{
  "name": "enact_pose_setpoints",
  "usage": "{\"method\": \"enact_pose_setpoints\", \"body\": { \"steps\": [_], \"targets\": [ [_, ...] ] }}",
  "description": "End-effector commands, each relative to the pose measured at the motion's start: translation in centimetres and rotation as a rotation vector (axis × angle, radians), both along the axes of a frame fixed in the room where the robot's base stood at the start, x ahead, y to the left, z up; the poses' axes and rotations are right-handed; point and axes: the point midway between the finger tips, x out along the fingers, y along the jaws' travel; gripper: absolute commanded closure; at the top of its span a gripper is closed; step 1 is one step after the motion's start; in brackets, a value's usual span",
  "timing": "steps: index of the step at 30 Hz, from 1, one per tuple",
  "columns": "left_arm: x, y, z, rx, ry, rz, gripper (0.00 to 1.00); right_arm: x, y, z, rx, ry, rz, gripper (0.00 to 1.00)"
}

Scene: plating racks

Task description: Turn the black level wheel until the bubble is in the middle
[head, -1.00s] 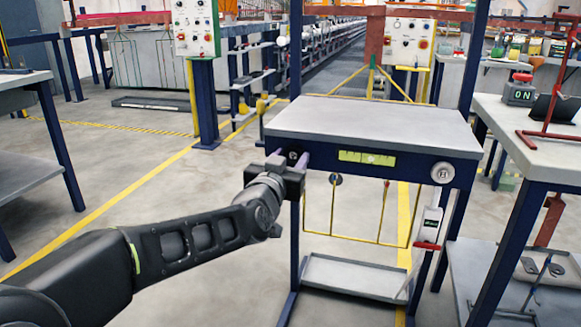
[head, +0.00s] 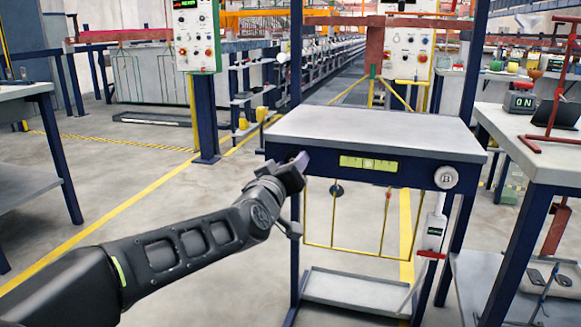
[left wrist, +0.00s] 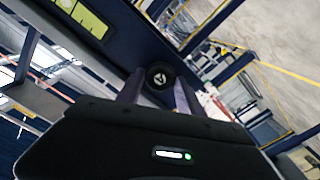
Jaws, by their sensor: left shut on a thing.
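The black level wheel (left wrist: 159,75) shows between the two fingers of my left gripper (left wrist: 158,90) in the left wrist view. The fingers are shut on it from both sides. In the head view my left gripper (head: 298,166) is at the left end of the table's dark front rail and hides the wheel. The yellow-green level vial (head: 368,164) is set in that rail, right of the gripper. A small pale mark shows near its middle, but the bubble is too small to place surely. Part of the vial (left wrist: 85,14) shows in the left wrist view. My right gripper is not in view.
The table's grey top (head: 375,128) is bare. A pale round knob (head: 446,177) sits at the rail's right end, with a white device (head: 433,232) hanging below it. A side bench (head: 530,150) stands close on the right. Yellow wire frames hang under the table.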

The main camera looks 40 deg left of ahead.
Motion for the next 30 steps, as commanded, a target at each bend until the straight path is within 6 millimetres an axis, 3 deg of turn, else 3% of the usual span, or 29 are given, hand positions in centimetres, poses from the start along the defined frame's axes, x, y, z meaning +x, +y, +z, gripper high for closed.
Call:
{"method": "enact_pose_setpoints", "body": {
  "steps": [8, 9, 11, 22, 30],
  "targets": [
    [0.0, -0.1, -0.2, -0.001, 0.005, -0.002, 0.97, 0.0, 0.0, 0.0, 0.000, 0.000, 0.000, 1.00],
    [0.0, -0.1, -0.2, -0.001, 0.005, -0.002, 0.54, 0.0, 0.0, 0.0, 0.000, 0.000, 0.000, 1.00],
    [0.0, 0.0, -0.2, 0.000, 0.004, -0.001, 0.49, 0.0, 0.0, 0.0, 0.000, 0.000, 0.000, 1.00],
    [-0.5, -0.1, 0.1, 0.002, 0.001, 0.000, 0.48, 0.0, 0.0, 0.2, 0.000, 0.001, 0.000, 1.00],
    [-4.0, -1.3, 0.3, 0.001, 0.001, 0.001, 0.48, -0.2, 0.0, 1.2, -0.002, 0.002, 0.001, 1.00]
  ]
}}
